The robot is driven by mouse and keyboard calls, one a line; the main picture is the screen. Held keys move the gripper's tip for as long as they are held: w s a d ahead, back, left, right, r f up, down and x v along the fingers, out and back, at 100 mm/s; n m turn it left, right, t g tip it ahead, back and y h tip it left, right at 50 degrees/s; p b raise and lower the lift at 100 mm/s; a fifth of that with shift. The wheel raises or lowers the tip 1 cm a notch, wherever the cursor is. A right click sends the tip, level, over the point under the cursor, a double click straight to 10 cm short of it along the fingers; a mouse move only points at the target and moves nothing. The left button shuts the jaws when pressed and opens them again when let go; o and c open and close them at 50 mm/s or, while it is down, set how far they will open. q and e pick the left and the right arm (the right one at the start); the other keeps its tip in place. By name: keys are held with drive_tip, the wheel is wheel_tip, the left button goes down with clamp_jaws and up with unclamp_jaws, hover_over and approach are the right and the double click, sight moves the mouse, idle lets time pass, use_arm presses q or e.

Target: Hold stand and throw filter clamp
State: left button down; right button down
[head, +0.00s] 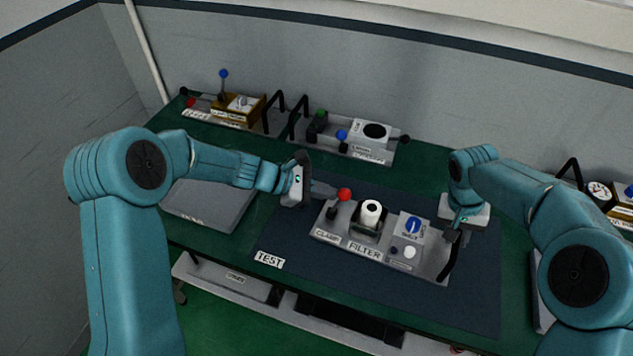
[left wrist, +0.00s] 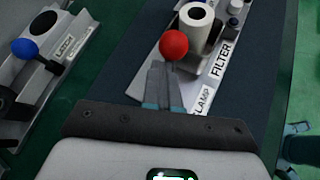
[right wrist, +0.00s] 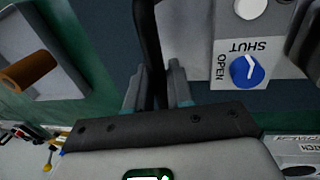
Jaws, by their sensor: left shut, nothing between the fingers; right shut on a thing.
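The filter stand (head: 380,246) lies on the dark blue mat, with CLAMP and FILTER labels. Its clamp lever ends in a red ball (head: 344,195), which also shows in the left wrist view (left wrist: 173,44). A white filter cylinder (head: 371,213) stands beside the lever. My left gripper (head: 330,191) is shut and empty; its fingertips are close to the lever just below the red ball, and I cannot tell if they touch. My right gripper (right wrist: 157,88) is shut on the stand's black handle (right wrist: 148,40) at the stand's right end.
The stand also carries a blue OPEN/SHUT knob (head: 412,225) and a white button (head: 409,252). A grey panel (head: 212,204) lies left of the mat. Other stands with levers and black handles (head: 375,140) line the back of the green table. The mat's front is clear around the TEST label.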

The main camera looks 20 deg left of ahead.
use_arm(q)
drive_tip(key=shift+d, duration=0.4)
use_arm(e)
drive_tip(key=shift+a+f, duration=0.15)
use_arm(q)
drive_tip(key=shift+s+d+r, duration=0.1)
drive_tip(key=shift+d, duration=0.25)
drive_tip(key=shift+a+r, duration=0.6)
drive_tip(key=shift+r, duration=0.35)
drive_tip(key=shift+a+r, duration=0.55)
drive_tip(key=shift+r, duration=0.4)
use_arm(e)
drive_tip(key=c, duration=0.9)
unclamp_jaws()
use_arm(q)
drive_tip(key=v, duration=1.2)
drive_tip(key=shift+w, duration=0.2)
